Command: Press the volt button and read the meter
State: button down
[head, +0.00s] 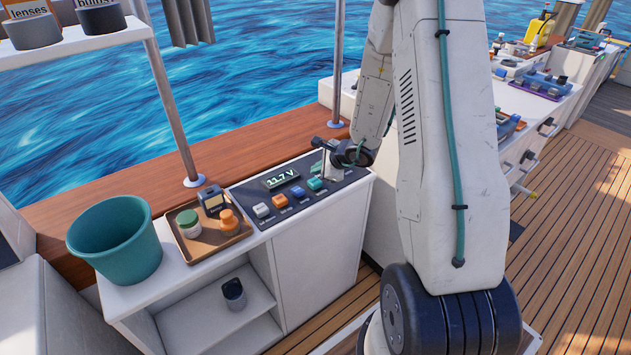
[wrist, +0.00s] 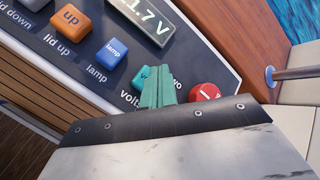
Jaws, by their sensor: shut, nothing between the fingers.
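The button panel (head: 347,186) lies on the white cabinet, and its lit meter (head: 282,179) reads 11.7 V. In the wrist view the meter (wrist: 147,22) is cut off at the top and shows "1.7 V". The teal volt button (wrist: 139,76) has its label partly hidden below it. My gripper (wrist: 160,72) is shut and empty, with its teal fingertips over the volt button's right side, hiding part of it. I cannot tell whether they touch or press it. In the head view my gripper (head: 325,176) is over the panel's right part.
Orange "up" (wrist: 71,18), blue "lamp" (wrist: 112,51) and red (wrist: 204,92) buttons flank the volt button. A brown tray (head: 203,250) with jars and a teal bucket (head: 115,240) stand left of the panel. A metal post (head: 338,70) rises behind it.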

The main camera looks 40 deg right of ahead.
aim_at(317, 182)
jog(key=shift+r, duration=1.85)
jog(key=s+a+r+n+g+y, duration=0.3)
jog(key=s+a+r+n, duration=0.3)
jog(key=a, duration=0.2)
jog(key=s+a+r+n+g+y, duration=0.3)
jog(key=s+a+r+n, duration=0.3)
jog(key=a, duration=0.3)
jog(key=s+a+r+n+h, duration=0.1)
jog(key=s+r+n+h, duration=0.3)
jog(key=s, duration=0.7)
jog(key=s+a+r+n+g+h, duration=0.1)
jog(key=s+r+n+h, duration=0.3)
jog(key=s+r+n, duration=0.4)
jog(key=s, duration=0.3)
jog(key=shift+g, duration=0.3)
